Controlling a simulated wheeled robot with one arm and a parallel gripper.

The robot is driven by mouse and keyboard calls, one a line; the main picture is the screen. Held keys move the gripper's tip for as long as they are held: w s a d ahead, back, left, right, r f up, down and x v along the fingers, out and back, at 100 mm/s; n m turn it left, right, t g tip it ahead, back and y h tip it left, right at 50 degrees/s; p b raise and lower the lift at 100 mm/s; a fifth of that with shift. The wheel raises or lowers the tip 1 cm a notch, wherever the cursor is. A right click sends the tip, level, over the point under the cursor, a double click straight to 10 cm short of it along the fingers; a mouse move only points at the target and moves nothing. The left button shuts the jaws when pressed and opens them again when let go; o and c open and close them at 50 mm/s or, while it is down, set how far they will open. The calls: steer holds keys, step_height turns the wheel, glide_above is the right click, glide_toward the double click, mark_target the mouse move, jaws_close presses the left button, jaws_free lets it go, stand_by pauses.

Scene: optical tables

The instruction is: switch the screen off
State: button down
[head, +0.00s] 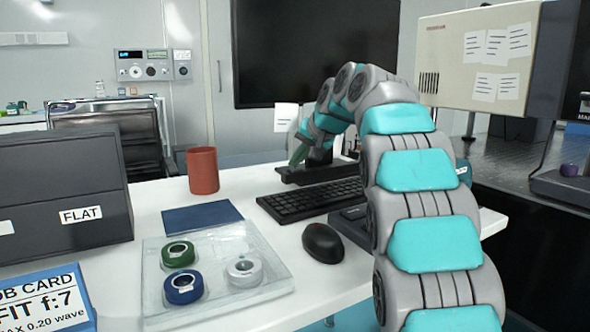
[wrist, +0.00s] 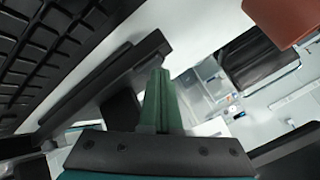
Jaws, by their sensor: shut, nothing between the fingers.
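The screen (head: 315,50) is a large black monitor at the top middle of the head view, and its face is dark. A white note (head: 286,117) hangs at its lower edge. My gripper (head: 298,158) is below the screen, close to the dark base (head: 325,174) behind the keyboard. I cannot tell whether it touches the base. In the wrist view, the green fingers of my gripper (wrist: 158,98) are together and empty, beside a dark bar (wrist: 115,75). My arm hides the screen's lower right part. No power button can be made out.
The keyboard (head: 300,200) and mouse (head: 323,243) lie in front of the base. A red-brown mug (head: 202,171) stands to the left, by a blue booklet (head: 202,218) and a clear tray (head: 215,300) with ringed parts. A beige unit (head: 480,55) stands right.

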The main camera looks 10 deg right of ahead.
stand_by(0.3)
steer(key=shift+r+p, duration=0.4)
steer(key=shift+p, duration=0.15)
steer(key=shift+r+p, duration=2.6)
steer(key=shift+r, duration=0.35)
